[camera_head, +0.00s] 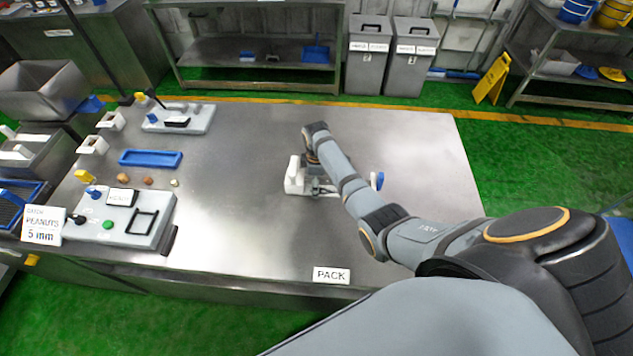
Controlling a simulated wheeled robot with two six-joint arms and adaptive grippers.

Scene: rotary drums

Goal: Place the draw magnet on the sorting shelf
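My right arm comes in from the right, and its gripper (318,184) points down at the middle of the steel table. The wrist mostly hides the fingers, so I cannot tell whether they are open or shut. Beside and partly behind it is a low device with a white block (293,177) at its left and a blue knob (379,180) at its right. I cannot pick out the draw magnet with certainty; it may be hidden at the gripper. No shelf is clearly marked as the sorting shelf. My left gripper is not in view.
The steel table (240,220) is bare around the device. At its left lie a blue tray (150,158), small brown pieces (148,181), and a grey control panel (120,218). A PACK sign (331,275) marks the front edge. Two grey bins (411,55) stand behind.

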